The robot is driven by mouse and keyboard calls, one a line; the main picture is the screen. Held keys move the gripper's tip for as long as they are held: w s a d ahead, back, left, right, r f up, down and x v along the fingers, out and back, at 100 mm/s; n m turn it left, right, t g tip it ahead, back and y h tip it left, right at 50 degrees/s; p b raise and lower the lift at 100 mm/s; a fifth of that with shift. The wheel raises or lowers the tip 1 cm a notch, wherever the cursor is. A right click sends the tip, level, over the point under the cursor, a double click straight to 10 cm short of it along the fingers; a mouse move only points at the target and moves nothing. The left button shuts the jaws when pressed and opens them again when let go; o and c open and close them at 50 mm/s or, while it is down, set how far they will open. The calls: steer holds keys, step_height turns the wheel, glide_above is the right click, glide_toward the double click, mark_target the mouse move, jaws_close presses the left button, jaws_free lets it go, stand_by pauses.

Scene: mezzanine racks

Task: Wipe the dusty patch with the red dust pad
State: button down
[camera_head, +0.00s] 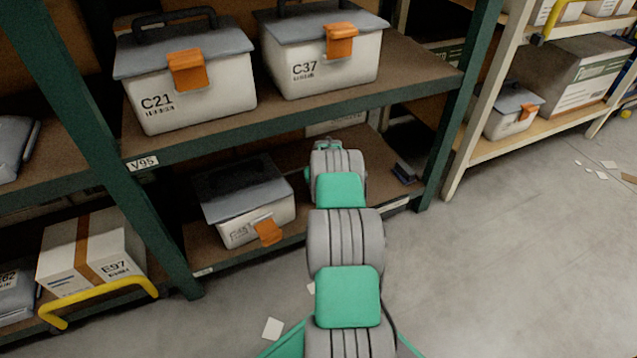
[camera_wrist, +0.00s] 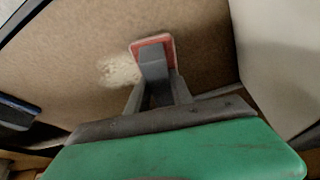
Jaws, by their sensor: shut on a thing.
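The red dust pad (camera_wrist: 167,43) shows in the wrist view, with a grey grip block on top. My gripper (camera_wrist: 156,84) is shut on this block. The dusty patch (camera_wrist: 119,71) is a pale, speckled area on the brown shelf board, just left of the pad in the wrist view. The pad is over or on the board beside the patch; I cannot tell whether it touches. In the head view my arm reaches into the lower shelf (camera_head: 378,150), and it hides the pad, the patch and my fingers.
On the lower shelf a grey-lidded box (camera_head: 245,205) stands left of my arm, and dark flat items (camera_head: 405,168) lie to the right. Boxes C21 (camera_head: 190,88) and C37 (camera_head: 318,68) stand on the shelf above. A green post (camera_head: 452,120) bounds the bay on the right.

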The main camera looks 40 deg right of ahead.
steer(key=shift+f+b, duration=1)
steer(key=shift+b, duration=0.05)
stand_by(0.4)
